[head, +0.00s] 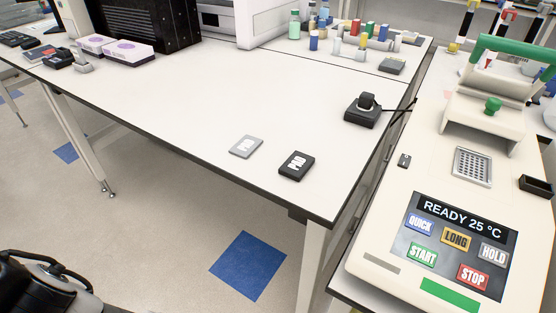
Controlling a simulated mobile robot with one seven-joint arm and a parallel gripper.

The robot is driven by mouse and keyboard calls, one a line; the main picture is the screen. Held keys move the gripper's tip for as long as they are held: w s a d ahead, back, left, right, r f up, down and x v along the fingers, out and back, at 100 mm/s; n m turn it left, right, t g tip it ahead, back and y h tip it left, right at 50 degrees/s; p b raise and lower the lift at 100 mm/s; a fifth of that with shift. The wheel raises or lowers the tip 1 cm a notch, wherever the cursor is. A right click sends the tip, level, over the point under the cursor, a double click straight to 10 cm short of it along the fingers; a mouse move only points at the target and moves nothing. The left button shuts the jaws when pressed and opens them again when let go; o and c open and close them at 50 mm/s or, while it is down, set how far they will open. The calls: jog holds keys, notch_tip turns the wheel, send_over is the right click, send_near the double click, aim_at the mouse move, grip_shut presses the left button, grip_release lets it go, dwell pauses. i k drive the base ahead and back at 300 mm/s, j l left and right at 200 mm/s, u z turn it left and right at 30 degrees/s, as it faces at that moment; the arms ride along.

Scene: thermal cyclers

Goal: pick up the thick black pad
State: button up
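The thick black pad (296,166) lies flat near the front edge of the white table, toward its right corner, with white "PAD" lettering on top. A thinner grey pad (246,146) with pale lettering lies just to its left, apart from it. A dark rounded machine part shows at the lower left, but I cannot tell what it belongs to. My gripper is not in view.
A thermal cycler (456,225) with a screen reading "READY 25 °C" and a raised green-handled lid stands right of the white table (190,100). A black device (362,110) with a cable sits near the table's right edge. Bottles and vials (365,35) stand behind. The table's middle is clear.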

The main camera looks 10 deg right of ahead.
aim_at(298, 164)
jog(key=i+j, duration=0.1)
jog(key=j, duration=0.35)
jog(key=i+j+z, duration=0.1)
jog(key=j, duration=0.35)
jog(key=i+j+z, duration=0.1)
jog(key=j, duration=0.35)
jog(key=i+j, duration=0.1)
jog(key=j, duration=0.35)
